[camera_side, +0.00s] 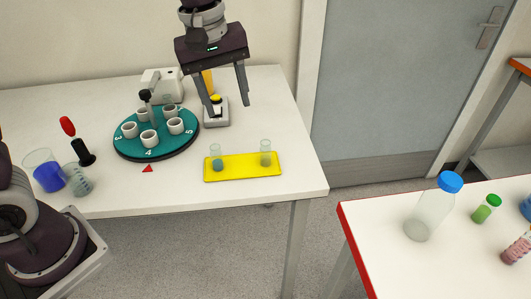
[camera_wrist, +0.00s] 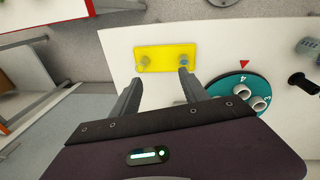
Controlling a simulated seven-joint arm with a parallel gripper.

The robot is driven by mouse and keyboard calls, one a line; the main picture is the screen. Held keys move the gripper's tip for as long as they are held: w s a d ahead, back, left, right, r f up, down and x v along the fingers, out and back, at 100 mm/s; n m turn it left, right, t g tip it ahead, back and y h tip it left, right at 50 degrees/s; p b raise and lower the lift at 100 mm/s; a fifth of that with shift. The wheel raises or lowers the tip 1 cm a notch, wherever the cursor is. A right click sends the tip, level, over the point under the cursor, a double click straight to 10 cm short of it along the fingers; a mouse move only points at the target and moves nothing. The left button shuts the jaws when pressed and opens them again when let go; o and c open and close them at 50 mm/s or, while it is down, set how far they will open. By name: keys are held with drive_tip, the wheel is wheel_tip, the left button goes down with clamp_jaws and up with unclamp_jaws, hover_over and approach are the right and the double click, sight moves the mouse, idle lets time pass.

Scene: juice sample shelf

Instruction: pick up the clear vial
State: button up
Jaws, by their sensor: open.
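A clear vial (camera_side: 265,152) stands upright at the right end of a yellow tray (camera_side: 240,170) in the side view. A similar vial with blue-grey contents (camera_side: 217,163) stands at the tray's left end. In the wrist view the clear vial (camera_wrist: 142,64) is at the tray's left end and the blue-grey one (camera_wrist: 183,60) at its right. My gripper (camera_side: 229,111) is open and empty, above the table and behind the tray in the side view. In the wrist view its fingertips (camera_wrist: 158,78) are near the tray's lower edge, apart from both vials.
A teal carousel (camera_side: 158,150) with several white cups stands left of the tray. A small device with a yellow top (camera_side: 216,113) stands behind it. A blue-filled beaker (camera_side: 45,172) is at the far left. The white table (camera_side: 290,185) is clear around the tray's right side.

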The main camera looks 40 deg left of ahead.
sight(265, 153)
drive_tip(key=w+d+f+n, duration=0.1)
drive_tip(key=w+f, duration=0.1)
drive_tip(key=f, duration=0.1)
drive_tip(key=w+d+f+n+g, duration=0.1)
drive_tip(key=w+f+n, duration=0.1)
drive_tip(key=w+f, duration=0.1)
drive_tip(key=w+d+f+n, duration=0.1)
drive_tip(key=w+f, duration=0.1)
drive_tip(key=f, duration=0.3)
drive_tip(key=shift+w+n+g, duration=0.3)
drive_tip(key=shift+n, duration=0.1)
drive_tip(key=f, duration=0.5)
drive_tip(key=w+f, duration=0.1)
drive_tip(key=f, duration=0.2)
drive_tip(key=shift+a, duration=0.15)
clamp_jaws()
